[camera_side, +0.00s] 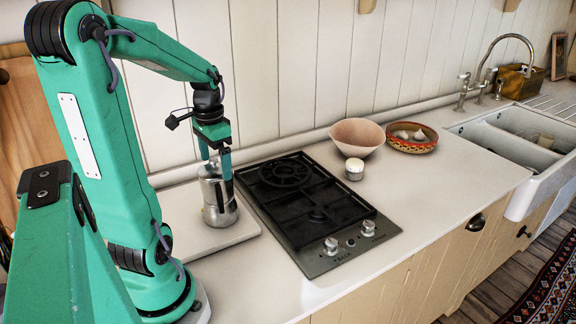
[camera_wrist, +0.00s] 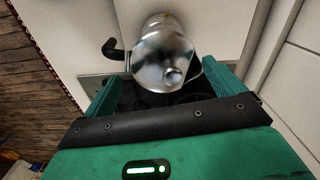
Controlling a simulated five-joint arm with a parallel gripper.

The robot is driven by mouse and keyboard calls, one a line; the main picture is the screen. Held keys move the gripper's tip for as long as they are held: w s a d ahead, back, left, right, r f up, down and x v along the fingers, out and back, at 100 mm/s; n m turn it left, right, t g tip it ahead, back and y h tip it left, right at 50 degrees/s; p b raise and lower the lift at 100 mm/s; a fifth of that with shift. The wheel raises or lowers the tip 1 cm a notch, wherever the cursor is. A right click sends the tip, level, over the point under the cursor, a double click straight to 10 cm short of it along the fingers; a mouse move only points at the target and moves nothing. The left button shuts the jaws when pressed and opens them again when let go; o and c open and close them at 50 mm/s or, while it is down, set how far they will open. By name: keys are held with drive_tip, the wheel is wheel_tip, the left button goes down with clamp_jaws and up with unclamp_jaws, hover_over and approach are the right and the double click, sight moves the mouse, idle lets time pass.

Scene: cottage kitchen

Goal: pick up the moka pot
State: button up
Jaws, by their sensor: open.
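The silver metal moka pot (camera_side: 219,206) stands upright on a pale board (camera_side: 240,231) left of the hob. In the wrist view the moka pot (camera_wrist: 163,55) shows at top centre, with its black handle (camera_wrist: 113,48) pointing left. My gripper (camera_side: 217,167) is over the top of the pot, its fingers pointing down. In the wrist view my gripper (camera_wrist: 160,85) is open, with one green finger on each side of the pot's near part. I cannot tell whether either finger touches it.
A black gas hob (camera_side: 312,205) lies just right of the pot. Beyond it are a small white jar (camera_side: 354,170), a pinkish bowl (camera_side: 357,138) and a patterned bowl (camera_side: 411,145) with garlic. A white sink (camera_side: 519,150) is at right. The panelled wall (camera_side: 290,70) runs behind.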

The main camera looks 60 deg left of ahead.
sight(215, 169)
drive_tip(key=shift+s+f, duration=0.1)
drive_tip(key=shift+f, duration=2.75)
drive_tip(key=c, duration=1.5)
drive_tip(key=shift+r, duration=0.1)
drive_tip(key=shift+r, duration=0.75)
drive_tip(key=r, duration=0.3)
drive_tip(key=shift+d, duration=0.3)
drive_tip(key=w+d+r, duration=0.3)
drive_tip(key=d+r, duration=0.3)
drive_tip(key=d, duration=0.4)
drive_tip(key=shift+d+r, duration=0.2)
drive_tip(key=shift+d, duration=0.15)
